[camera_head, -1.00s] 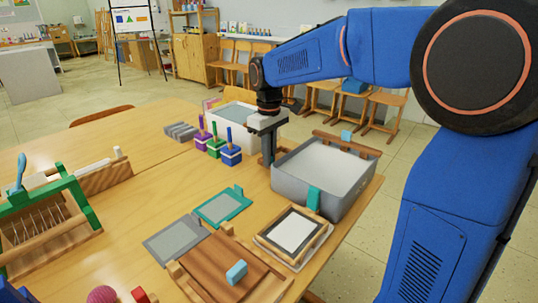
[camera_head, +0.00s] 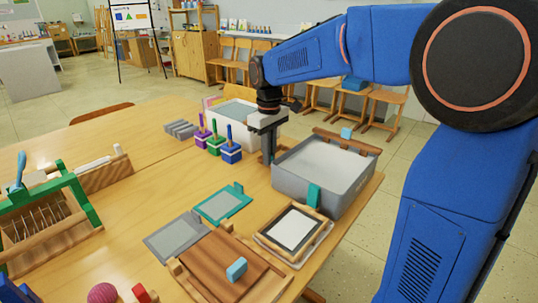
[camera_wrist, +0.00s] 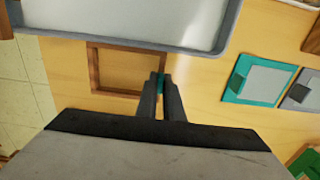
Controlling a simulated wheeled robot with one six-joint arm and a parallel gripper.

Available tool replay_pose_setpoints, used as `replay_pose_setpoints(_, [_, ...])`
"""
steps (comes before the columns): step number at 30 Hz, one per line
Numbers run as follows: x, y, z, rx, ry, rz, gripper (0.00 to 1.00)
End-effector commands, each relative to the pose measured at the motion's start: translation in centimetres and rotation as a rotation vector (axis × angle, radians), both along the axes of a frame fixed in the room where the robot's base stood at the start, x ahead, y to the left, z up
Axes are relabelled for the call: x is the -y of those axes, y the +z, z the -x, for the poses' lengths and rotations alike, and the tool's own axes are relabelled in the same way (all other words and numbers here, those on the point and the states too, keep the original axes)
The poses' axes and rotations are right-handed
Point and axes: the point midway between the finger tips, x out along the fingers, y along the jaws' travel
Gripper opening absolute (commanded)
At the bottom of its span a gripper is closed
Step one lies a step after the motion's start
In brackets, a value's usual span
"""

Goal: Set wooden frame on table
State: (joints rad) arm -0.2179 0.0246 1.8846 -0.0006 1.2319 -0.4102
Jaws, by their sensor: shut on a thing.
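My gripper (camera_wrist: 165,95) is shut on a teal tab (camera_wrist: 160,82) at the right side of an empty wooden frame (camera_wrist: 97,68) in the wrist view. The frame is brown and rectangular, with tan tabletop showing through it. It lies close beside the grey tub (camera_wrist: 215,42). In the head view my gripper (camera_head: 268,148) points down at the left of the tub (camera_head: 308,186), low over the wooden table (camera_head: 185,190). The held frame is hidden there. I cannot tell whether it touches the table.
A teal-edged screen (camera_head: 219,205), a grey screen (camera_head: 178,238), a wooden press board (camera_head: 215,268) and a framed white sheet (camera_head: 293,230) lie nearer me.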

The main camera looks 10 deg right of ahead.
Motion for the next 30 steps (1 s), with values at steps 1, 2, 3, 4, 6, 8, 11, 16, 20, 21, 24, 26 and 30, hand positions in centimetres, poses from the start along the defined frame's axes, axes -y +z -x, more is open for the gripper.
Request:
replay_pose_setpoints(1, [0.0,-0.08,0.0,0.0,0.0,0.0,0.0])
replay_pose_setpoints(2, [0.0,-0.13,0.0,0.0,0.0,0.0,0.0])
replay_pose_setpoints(3, [-0.01,-0.19,-0.01,0.0,0.0,0.0,0.0])
replay_pose_setpoints(4, [0.0,-0.24,-0.01,0.0,0.0,0.0,0.0])
replay_pose_setpoints(6, [0.0,-0.35,-0.01,0.0,0.0,0.0,0.0])
replay_pose_setpoints(8, [0.0,-0.45,-0.01,0.0,0.0,0.0,0.0])
replay_pose_setpoints(11, [0.0,-0.62,-0.01,0.0,0.0,0.0,0.0])
replay_pose_setpoints(16, [0.0,-0.82,0.0,0.0,0.0,0.0,0.0])
replay_pose_setpoints(20, [0.0,-0.83,0.0,0.0,0.0,0.0,0.0])
replay_pose_setpoints(21, [0.0,-0.82,0.0,0.0,0.0,0.0,0.0])
replay_pose_setpoints(24, [0.0,-0.82,0.0,0.0,0.0,0.0,0.0])
replay_pose_setpoints(26, [0.0,-0.82,0.0,0.0,0.0,0.0,0.0])
replay_pose_setpoints(30, [0.0,-0.81,0.0,0.0,0.0,0.0,0.22])
